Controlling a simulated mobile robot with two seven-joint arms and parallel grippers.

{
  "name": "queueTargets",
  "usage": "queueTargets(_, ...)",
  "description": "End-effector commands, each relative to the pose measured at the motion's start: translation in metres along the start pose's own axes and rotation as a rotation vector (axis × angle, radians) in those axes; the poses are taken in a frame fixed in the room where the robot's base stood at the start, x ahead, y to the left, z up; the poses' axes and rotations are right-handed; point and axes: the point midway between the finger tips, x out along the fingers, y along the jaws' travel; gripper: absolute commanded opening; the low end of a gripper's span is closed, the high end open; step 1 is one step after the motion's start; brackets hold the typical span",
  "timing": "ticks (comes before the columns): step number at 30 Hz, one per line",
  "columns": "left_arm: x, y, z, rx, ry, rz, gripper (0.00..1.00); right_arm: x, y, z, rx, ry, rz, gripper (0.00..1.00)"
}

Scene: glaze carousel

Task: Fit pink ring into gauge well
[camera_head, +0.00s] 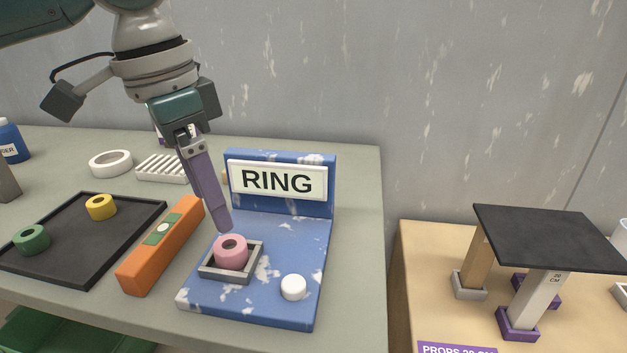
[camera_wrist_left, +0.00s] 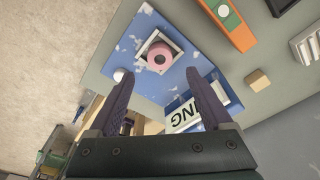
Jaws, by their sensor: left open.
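The pink ring (camera_head: 232,253) sits within the square grey-walled gauge well (camera_head: 224,275) on the blue gauge board (camera_head: 260,301), hole facing up. Its upper part stands above the walls; whether it rests fully on the floor cannot be told. The wrist view shows the ring (camera_wrist_left: 160,57) inside the well, closer to one side. My left gripper (camera_head: 222,229) is just above and behind the ring, fingers pointing down, seen nearly edge-on. In the wrist view its two fingers (camera_wrist_left: 156,77) are wide apart with nothing between them. My right gripper is not in view.
A RING sign (camera_head: 278,181) stands on the board's back wall. A white knob (camera_head: 293,287) is at front right. An orange level (camera_head: 162,245) lies left, beside a black tray (camera_head: 82,238) with yellow (camera_head: 101,207) and green (camera_head: 31,240) rings. A black-topped stand (camera_head: 550,235) is right.

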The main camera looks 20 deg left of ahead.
Motion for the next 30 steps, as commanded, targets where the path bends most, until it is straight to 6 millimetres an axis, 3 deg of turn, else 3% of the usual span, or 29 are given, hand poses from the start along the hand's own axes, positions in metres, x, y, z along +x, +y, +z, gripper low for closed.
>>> queueTargets(3,-0.026,0.000,-0.001,0.000,0.003,-0.002,0.83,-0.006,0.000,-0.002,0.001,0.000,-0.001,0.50)
queueTargets(9,-0.043,0.003,-0.001,0.006,0.001,0.001,0.83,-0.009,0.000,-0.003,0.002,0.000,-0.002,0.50)
queueTargets(11,-0.037,0.011,-0.001,0.023,0.002,0.007,0.83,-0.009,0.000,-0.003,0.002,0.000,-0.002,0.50)
queueTargets(14,-0.012,0.039,0.001,0.073,0.013,0.019,0.83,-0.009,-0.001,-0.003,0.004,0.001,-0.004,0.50)
queueTargets(18,0.030,0.101,0.009,0.121,0.084,0.051,0.83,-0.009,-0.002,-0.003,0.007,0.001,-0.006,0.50)
queueTargets(22,0.051,0.149,0.029,0.056,0.168,0.068,0.83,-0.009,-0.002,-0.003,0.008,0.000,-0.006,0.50)
queueTargets(25,0.057,0.168,0.052,-0.056,0.207,0.050,0.83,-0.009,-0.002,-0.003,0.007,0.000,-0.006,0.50)
queueTargets(30,0.055,0.170,0.103,-0.256,0.196,-0.035,0.83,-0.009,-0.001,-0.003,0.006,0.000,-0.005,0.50)
